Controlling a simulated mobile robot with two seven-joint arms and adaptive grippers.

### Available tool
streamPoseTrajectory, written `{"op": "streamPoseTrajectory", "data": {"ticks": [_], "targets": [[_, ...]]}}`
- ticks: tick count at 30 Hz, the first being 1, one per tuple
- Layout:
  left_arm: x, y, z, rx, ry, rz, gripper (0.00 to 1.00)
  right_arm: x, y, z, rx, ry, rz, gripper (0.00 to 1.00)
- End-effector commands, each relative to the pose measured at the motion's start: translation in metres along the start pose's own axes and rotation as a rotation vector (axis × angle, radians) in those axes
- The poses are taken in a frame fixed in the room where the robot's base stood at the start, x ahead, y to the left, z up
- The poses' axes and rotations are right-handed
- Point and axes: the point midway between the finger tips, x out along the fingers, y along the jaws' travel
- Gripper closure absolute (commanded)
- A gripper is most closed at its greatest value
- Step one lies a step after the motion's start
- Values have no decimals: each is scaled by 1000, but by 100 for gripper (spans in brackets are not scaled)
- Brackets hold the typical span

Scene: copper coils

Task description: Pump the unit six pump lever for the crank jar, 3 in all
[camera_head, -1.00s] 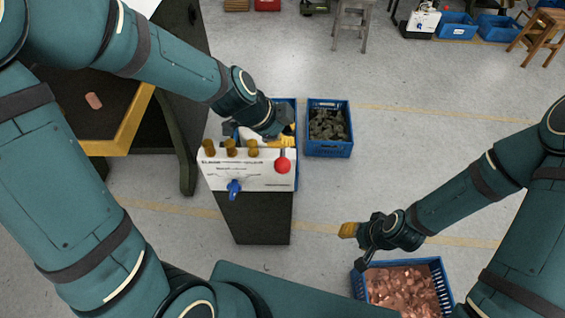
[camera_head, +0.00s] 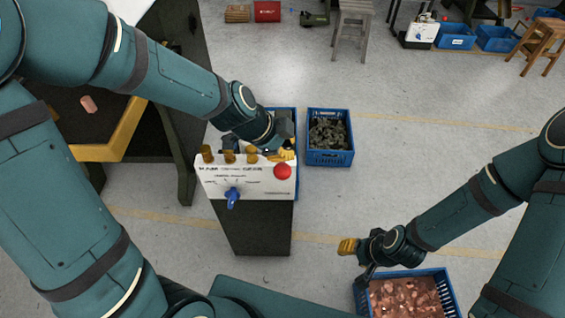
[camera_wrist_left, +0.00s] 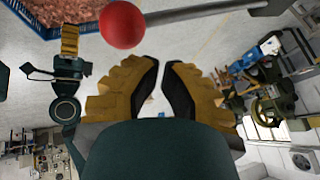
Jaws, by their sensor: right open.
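The pump unit's white panel (camera_head: 245,183) stands on a dark pedestal. It has a blue handle (camera_head: 232,196) at its lower middle, and I cannot read its small lettering. A red ball (camera_head: 283,172) is at its right side. In the left wrist view the red ball (camera_wrist_left: 122,25) sits on a grey rod, beyond my fingertips. My left gripper (camera_head: 286,153) is just above and behind the ball; its fingers (camera_wrist_left: 162,64) are apart with nothing between them. My right gripper (camera_head: 347,246) is open and empty at the lower right. I cannot identify the crank jar.
Several brass knobs (camera_head: 230,156) line the panel's top. A blue crate of dark pieces (camera_head: 347,158) stands right of the unit. A blue crate of copper pieces (camera_head: 442,272) is below my right gripper. A yellow-edged table (camera_head: 117,140) is left. The floor between the crates is clear.

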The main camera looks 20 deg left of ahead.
Motion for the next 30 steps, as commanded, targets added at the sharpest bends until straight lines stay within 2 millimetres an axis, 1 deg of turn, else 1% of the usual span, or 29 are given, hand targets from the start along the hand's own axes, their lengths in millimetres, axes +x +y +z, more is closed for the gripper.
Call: {"op": "streamPoseTrajectory", "data": {"ticks": [22, 30], "targets": [[0, 0, 0, 0, 0, 0, 100, 0, 0, 0, 0, 0, 0, 53], [6, 3, 3, 1, 0, -1, 100, 9, 3, 1, 0, 0, 0, 53]]}}
